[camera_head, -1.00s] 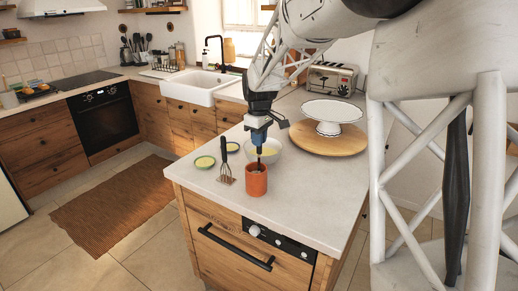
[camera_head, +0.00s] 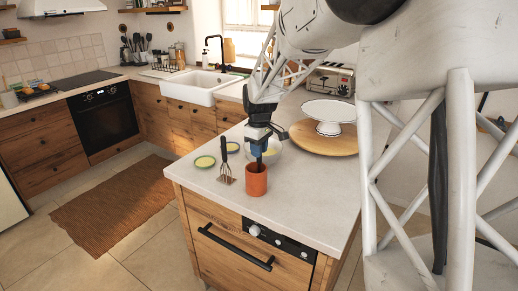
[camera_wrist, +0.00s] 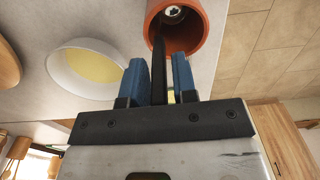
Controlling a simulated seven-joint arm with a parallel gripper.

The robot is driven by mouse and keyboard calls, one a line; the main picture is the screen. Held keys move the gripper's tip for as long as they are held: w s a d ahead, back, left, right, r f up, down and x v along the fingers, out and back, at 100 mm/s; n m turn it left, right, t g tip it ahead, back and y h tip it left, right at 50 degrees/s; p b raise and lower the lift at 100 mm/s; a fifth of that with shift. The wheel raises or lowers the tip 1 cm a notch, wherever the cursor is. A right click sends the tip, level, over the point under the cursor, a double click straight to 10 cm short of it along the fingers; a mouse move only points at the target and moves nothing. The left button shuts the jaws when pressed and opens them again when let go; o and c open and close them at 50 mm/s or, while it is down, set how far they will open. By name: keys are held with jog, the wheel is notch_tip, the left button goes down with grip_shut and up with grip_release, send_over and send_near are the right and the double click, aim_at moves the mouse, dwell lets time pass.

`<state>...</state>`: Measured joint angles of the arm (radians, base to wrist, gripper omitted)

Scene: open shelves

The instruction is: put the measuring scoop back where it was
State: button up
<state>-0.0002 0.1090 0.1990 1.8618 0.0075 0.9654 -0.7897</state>
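The orange pot (camera_head: 256,181) stands on the island worktop near its front edge. My gripper (camera_head: 257,154) points down just above the pot's mouth. In the wrist view its two blue fingers (camera_wrist: 160,62) are apart, with a thin dark handle (camera_wrist: 158,72) between them. A narrow gap shows beside the handle, so the fingers do not look closed on it. The handle seems to be the measuring scoop's and runs toward the orange pot (camera_wrist: 153,40). A small shiny round part shows inside the pot; I cannot tell whether it belongs to the scoop.
A pale bowl with yellow contents (camera_wrist: 63,82) stands close behind the pot. A white cake stand (camera_head: 329,113) on a round wooden board (camera_head: 318,142) stands behind right.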

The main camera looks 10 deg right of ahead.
jog(key=shift+o, duration=0.9)
jog(key=shift+r, duration=0.1)
notch_tip(320, 180, up, 12)
jog(key=shift+r, duration=0.1)
jog(key=shift+s, duration=0.15)
dwell(0.6)
jog(key=shift+s, duration=0.3)
jog(key=s+r+m+t, duration=0.1)
jog(key=s+m, duration=0.3)
jog(key=s, duration=1.7)
jog(key=s+f+m, duration=0.2)
jog(key=s+f, duration=0.1)
jog(key=s, duration=0.7)
jog(key=s+f+m+t, duration=0.1)
jog(key=s+f+m, duration=0.2)
jog(key=s, duration=0.8)
jog(key=shift+s+d+f, duration=0.25)
jog(key=shift+s+f, duration=0.05)
jog(key=shift+f, duration=0.35)
